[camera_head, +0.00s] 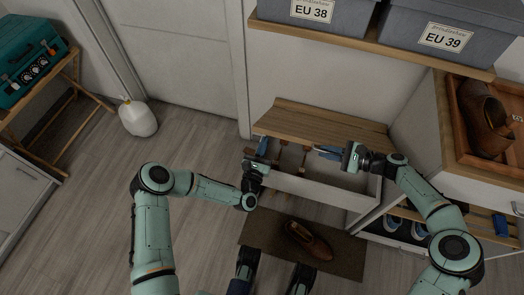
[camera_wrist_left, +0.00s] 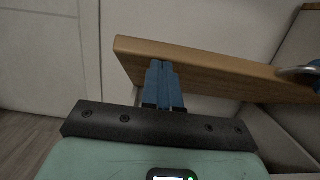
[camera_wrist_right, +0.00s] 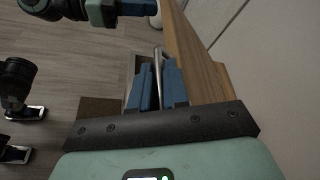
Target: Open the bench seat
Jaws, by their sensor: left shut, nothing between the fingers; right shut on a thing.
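The bench seat (camera_head: 330,127) is a slatted wooden lid on a white bench box (camera_head: 318,190). The lid is raised at the front, and the box's inside shows below it. My right gripper (camera_head: 328,152) is at the lid's front edge. In the right wrist view its blue fingers (camera_wrist_right: 157,88) are shut on a metal bar handle (camera_wrist_right: 158,62) beside the wood. My left gripper (camera_head: 263,146) is at the lid's left front corner. In the left wrist view its fingers (camera_wrist_left: 161,80) are shut and empty, close against the lid's edge (camera_wrist_left: 215,72); contact is unclear.
A brown shoe (camera_head: 308,241) lies on a dark mat (camera_head: 345,252) before the bench. A shelf with grey boxes (camera_head: 440,36) hangs above. A cabinet with a shoe tray (camera_head: 463,110) stands at right. A white jug (camera_head: 138,117) stands on the floor at left.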

